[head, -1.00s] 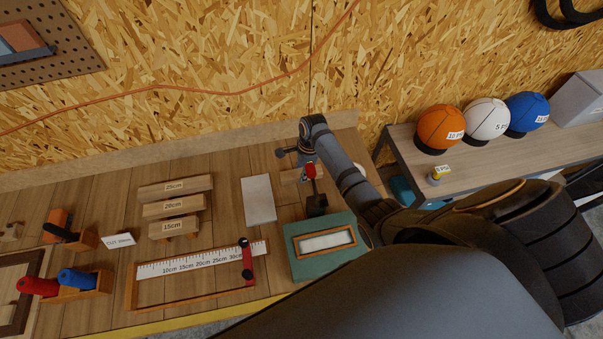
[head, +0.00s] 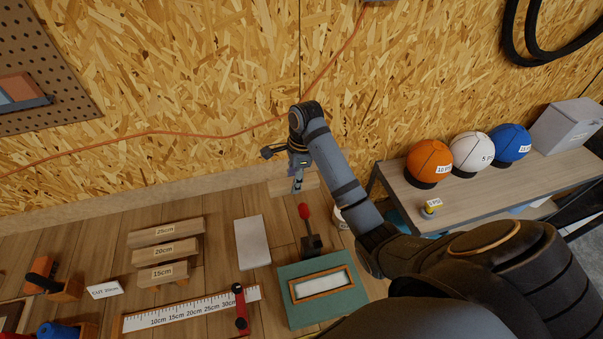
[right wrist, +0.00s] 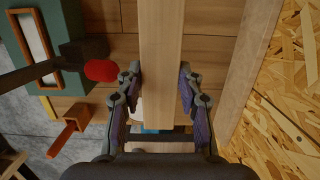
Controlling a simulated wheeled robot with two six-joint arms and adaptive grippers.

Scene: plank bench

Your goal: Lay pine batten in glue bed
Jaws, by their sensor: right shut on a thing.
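My right gripper (head: 297,184) is shut on a pale pine batten (head: 280,187) and holds it up above the back of the bench. In the right wrist view the batten (right wrist: 161,50) runs lengthwise between the two fingers (right wrist: 160,88). What looks like the glue bed, a white strip in a wooden frame (head: 322,285), sits on a green block (head: 290,310) at the bench front, nearer than the gripper. It also shows at the upper left of the right wrist view (right wrist: 34,50). My left gripper is not in view.
A red-handled clamp (head: 305,213) stands between the batten and the green block. A pale plate (head: 252,242) lies left of it. The chipboard wall is close behind.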

